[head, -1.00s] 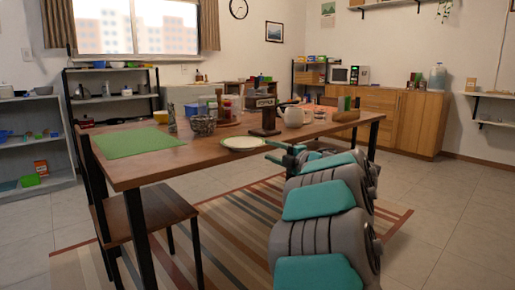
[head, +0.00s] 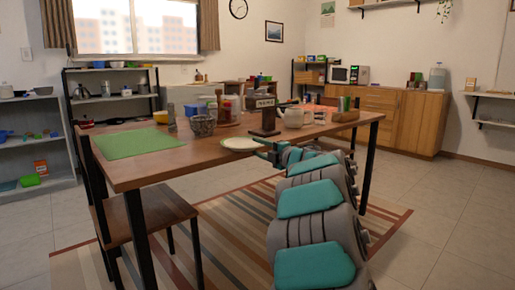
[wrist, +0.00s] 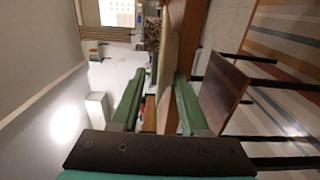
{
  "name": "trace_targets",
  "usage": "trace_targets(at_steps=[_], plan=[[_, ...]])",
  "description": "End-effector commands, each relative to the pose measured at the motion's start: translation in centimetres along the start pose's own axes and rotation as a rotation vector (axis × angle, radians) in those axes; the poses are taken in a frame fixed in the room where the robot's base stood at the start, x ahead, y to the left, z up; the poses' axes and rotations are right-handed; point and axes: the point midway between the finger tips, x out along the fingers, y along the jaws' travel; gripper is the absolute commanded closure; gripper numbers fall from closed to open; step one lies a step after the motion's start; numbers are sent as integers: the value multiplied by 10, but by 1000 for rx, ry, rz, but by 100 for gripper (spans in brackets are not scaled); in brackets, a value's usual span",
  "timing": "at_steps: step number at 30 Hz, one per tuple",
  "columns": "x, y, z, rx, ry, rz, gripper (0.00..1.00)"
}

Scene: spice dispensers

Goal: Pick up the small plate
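The small plate (head: 240,144), pale and round, lies flat at the table's near edge in the head view. My gripper (head: 263,148) is just right of the plate, at about the height of the tabletop. In the wrist view my gripper (wrist: 160,75) is open, its two green fingers apart with the table edge showing sideways between them. A pale tan strip lies between the fingers; I cannot tell if it is the plate's rim. I cannot tell whether a finger touches the plate.
A chair (head: 150,215) stands at the near left. The striped rug (head: 235,225) is open floor.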

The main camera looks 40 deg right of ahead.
Motion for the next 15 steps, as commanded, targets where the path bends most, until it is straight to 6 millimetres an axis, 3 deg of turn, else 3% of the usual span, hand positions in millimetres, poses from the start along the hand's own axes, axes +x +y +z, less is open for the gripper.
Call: trace_targets(at_steps=[15], plan=[[0,0,0,0,0,0,86]])
